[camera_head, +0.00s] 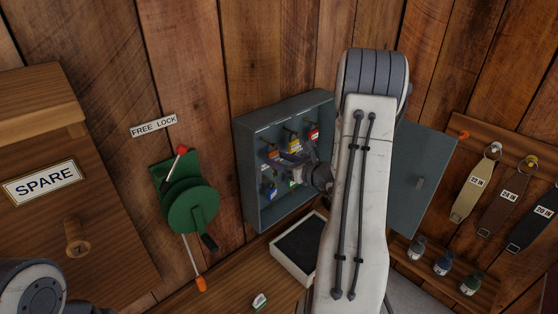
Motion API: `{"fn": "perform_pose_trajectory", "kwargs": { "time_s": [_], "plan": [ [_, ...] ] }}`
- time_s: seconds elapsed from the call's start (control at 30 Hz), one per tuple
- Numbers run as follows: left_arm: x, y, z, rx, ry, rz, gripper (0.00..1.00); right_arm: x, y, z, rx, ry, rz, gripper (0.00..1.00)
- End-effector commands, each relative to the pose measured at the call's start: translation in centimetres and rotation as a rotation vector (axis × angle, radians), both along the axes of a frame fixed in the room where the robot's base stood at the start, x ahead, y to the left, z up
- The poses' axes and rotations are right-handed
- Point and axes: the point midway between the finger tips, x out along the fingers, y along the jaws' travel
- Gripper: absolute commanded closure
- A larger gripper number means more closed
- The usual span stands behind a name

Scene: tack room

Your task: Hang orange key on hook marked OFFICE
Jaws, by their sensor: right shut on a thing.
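An open grey key cabinet (251,197) stands against the wood wall, with several coloured keys inside. The orange key (271,153) is at the upper left of the cabinet, at the tips of my right gripper (284,160). My right gripper reaches into the cabinet from the right and is shut on the orange key. Whether the key touches a hook cannot be told. The hook labels are too small to read, so the OFFICE hook cannot be picked out. My right arm hides part of the cabinet's right side. My left gripper is out of view.
Yellow (293,144), red (314,134), blue (270,191) and green (291,181) keys are close around my right gripper. The cabinet door (420,185) is swung open at right. A green winch (190,208) is left. A dark-lined tray (287,266) sits below.

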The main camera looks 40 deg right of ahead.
Motion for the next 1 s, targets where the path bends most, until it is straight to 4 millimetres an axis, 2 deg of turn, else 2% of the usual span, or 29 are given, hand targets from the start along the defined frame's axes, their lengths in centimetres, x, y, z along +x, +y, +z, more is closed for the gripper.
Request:
{"fn": "perform_pose_trajectory", "kwargs": {
  "time_s": [0.13,0.17,0.23,0.53,0.67,1.0],
  "plan": [
    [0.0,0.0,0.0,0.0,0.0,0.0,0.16,-0.1,0.1,-0.2,0.002,0.005,0.001,1.0],
    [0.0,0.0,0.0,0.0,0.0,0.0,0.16,-0.1,0.1,-0.2,0.002,0.005,0.001,0.44],
    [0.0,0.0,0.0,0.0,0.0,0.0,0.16,-0.1,0.1,-0.2,0.002,0.005,0.001,0.17],
    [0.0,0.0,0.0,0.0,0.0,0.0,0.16,-0.1,0.0,-0.1,0.001,0.003,0.0,0.16],
    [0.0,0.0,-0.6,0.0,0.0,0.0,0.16,-0.9,-0.2,0.0,-0.001,0.001,-0.004,0.16],
    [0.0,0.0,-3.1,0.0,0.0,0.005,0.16,-7.2,-0.7,1.1,-0.002,0.001,-0.007,0.16]
  ]
}}
